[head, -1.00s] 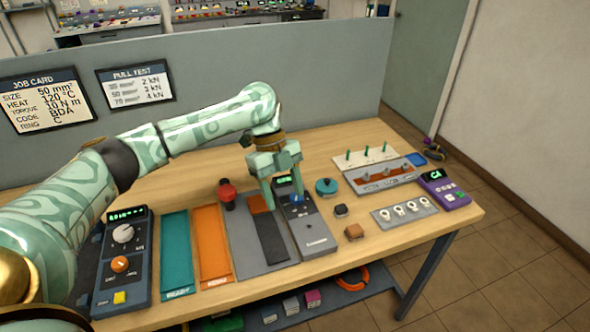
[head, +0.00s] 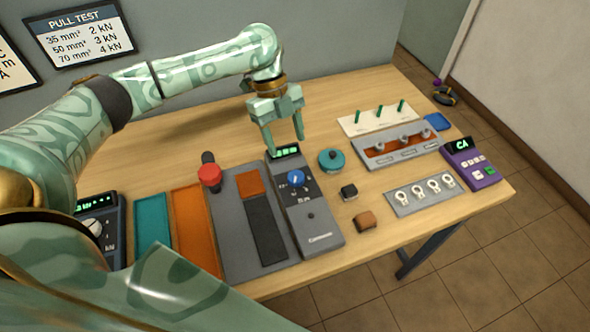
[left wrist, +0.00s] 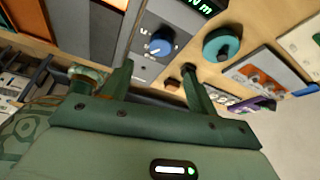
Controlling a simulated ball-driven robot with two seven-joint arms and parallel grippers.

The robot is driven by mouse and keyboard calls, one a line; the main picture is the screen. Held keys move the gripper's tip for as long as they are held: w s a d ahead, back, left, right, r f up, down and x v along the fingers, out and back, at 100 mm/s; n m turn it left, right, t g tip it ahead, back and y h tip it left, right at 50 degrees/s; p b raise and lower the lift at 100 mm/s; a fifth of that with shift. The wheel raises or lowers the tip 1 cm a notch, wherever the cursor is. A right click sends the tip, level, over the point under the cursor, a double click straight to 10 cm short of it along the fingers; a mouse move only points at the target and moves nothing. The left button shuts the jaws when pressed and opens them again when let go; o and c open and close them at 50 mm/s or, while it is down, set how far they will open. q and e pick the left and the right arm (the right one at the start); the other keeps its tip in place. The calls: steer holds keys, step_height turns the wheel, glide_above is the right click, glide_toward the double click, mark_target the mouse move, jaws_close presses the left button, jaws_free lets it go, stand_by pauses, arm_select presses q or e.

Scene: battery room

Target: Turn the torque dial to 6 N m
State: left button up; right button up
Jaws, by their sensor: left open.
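The torque dial (head: 296,178) is a round blue knob with a white pointer mark on a grey upright-labelled unit (head: 318,226). A green-lit display (head: 285,152) sits at the unit's far end; its number is too small to read. My left gripper (head: 285,145) is open and empty, fingers pointing down by the display, apart from the dial. In the left wrist view the dial (left wrist: 162,46) lies beyond and between the open fingertips (left wrist: 155,70), and the display (left wrist: 198,5) is cut off, showing "N m". My right gripper is out of frame.
A red knob (head: 209,176) stands left of the unit. A teal round container (head: 331,161), a black block (head: 349,192) and a brown block (head: 365,222) lie right. A purple keypad (head: 470,164) stands at the right edge. My other arm crosses the lower left.

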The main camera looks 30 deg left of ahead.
mark_target(296, 176)
arm_select(q)
steer(key=b+x, duration=0.2)
steer(key=x, duration=0.6)
steer(key=shift+d+f, duration=0.1)
steer(key=shift+f, duration=0.3)
steer(key=shift+s+d+f, duration=0.1)
steer(key=shift+d+f, duration=0.05)
steer(key=shift+f, duration=0.2)
steer(key=c, duration=1)
